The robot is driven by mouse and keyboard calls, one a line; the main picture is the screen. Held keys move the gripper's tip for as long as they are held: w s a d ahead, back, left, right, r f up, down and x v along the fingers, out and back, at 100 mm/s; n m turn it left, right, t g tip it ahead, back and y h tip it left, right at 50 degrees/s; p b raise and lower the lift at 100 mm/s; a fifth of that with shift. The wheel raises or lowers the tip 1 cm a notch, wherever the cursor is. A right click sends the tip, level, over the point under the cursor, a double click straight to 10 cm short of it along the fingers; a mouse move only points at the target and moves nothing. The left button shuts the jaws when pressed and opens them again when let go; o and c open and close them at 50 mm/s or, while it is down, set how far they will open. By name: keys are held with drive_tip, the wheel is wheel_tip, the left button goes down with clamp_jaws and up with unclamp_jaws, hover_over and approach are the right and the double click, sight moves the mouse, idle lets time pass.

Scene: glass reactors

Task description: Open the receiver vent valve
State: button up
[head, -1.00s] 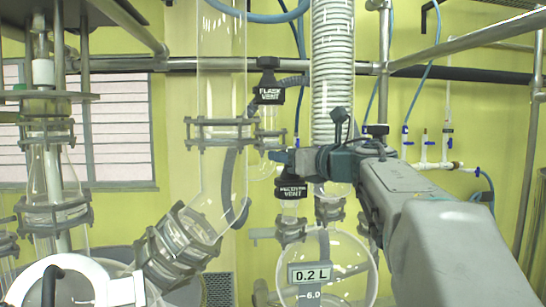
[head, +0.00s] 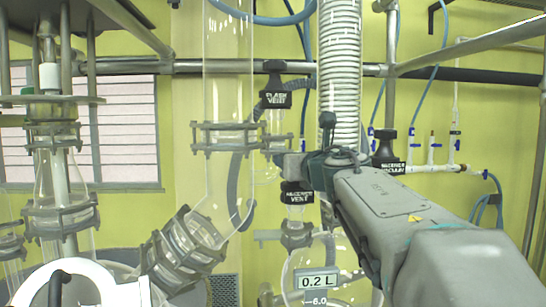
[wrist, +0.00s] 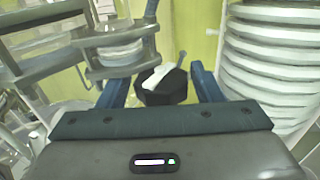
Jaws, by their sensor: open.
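The receiver vent valve (head: 297,196) has a black label and sits on a glass neck above the receiver flask (head: 335,262). Its top is hidden behind my gripper (head: 296,166) in the head view. In the wrist view, a black many-sided knob (wrist: 163,87) with a white pointer bar lies between the two blue fingers of my gripper (wrist: 158,82). The fingers are open, with a gap visible on each side of the knob. The bar lies diagonally across the knob's top.
The flask vent valve (head: 273,88) is just above and left. The receiver vacuum valve (head: 388,160) is right, behind my arm. A white coiled condenser (head: 340,70) rises close by and fills the right of the wrist view. Glass tubing (head: 228,110) stands left.

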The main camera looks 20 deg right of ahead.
drive_tip(key=m+h+p, duration=0.1)
drive_tip(key=h, duration=0.1)
drive_tip(key=m+g+h+p, duration=0.1)
drive_tip(key=m+h+p, duration=0.1)
drive_tip(key=shift+r+h, duration=0.2)
drive_tip(key=shift+h, duration=0.2)
drive_tip(key=shift+f+m+g+h+p, duration=0.2)
drive_tip(key=shift+m+g+h+p, duration=0.2)
drive_tip(key=shift+m+h, duration=0.5)
drive_tip(key=c, duration=0.8)
drive_tip(key=shift+o, duration=0.2)
drive_tip(key=shift+s+f+n+t+y+b, duration=0.1)
drive_tip(key=shift+n+t+y+b, duration=0.6)
drive_tip(key=shift+n+y+b, duration=0.9)
drive_tip(key=n+y+b, duration=0.1)
drive_tip(key=n+y, duration=0.1)
drive_tip(key=y, duration=0.1)
drive_tip(key=n+y+b, duration=0.1)
drive_tip(key=y, duration=0.3)
drive_tip(key=shift+n, duration=0.4)
drive_tip(key=shift+n+y, duration=0.6)
drive_tip(key=shift+y, duration=0.3)
drive_tip(key=shift+o, duration=0.6)
drive_tip(key=shift+s+a+r+n+y, duration=0.15)
drive_tip(key=shift+r+n+y, duration=0.15)
